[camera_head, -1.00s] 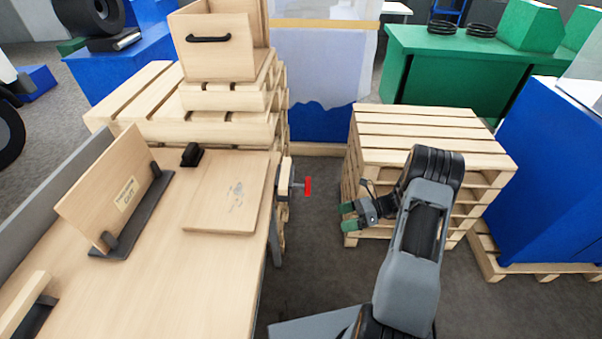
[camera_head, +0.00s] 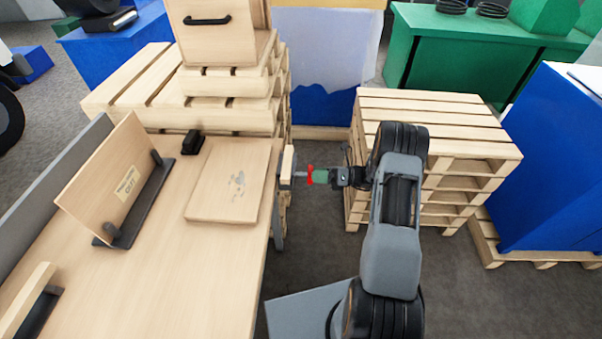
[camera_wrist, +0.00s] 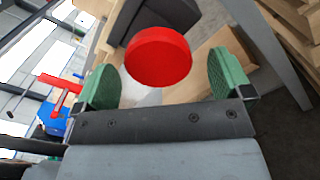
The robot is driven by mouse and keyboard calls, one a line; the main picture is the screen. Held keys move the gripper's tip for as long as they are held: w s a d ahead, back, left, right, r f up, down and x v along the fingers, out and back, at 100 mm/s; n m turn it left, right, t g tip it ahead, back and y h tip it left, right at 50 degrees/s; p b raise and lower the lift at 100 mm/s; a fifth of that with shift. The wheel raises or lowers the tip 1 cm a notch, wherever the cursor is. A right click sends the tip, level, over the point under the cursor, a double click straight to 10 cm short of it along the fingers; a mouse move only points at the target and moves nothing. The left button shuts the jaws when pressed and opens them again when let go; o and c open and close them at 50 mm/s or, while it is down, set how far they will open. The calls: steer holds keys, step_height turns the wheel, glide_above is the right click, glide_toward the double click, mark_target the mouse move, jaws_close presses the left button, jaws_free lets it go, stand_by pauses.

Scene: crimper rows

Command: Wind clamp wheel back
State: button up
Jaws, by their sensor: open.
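The red clamp wheel (camera_head: 310,174) sits on a short metal spindle that sticks out to the right of the wooden clamp block (camera_head: 287,166) at the bench's right edge. In the wrist view the wheel (camera_wrist: 158,56) shows as a round red disc between the green fingertips. My gripper (camera_head: 319,176) is level with the wheel, just to its right, with its fingers pointing left at it. In the wrist view my gripper (camera_wrist: 163,70) is open, with a finger on either side of the wheel and a visible gap to each.
The wooden bench (camera_head: 150,280) lies left, bearing a flat board (camera_head: 230,205) and an upright labelled panel (camera_head: 118,190). A pallet stack (camera_head: 430,125) stands close behind my arm on the right. More stacked pallets (camera_head: 130,90) stand behind the bench. Open floor separates bench and stack.

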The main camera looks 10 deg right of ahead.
steer(key=shift+x, duration=2.35)
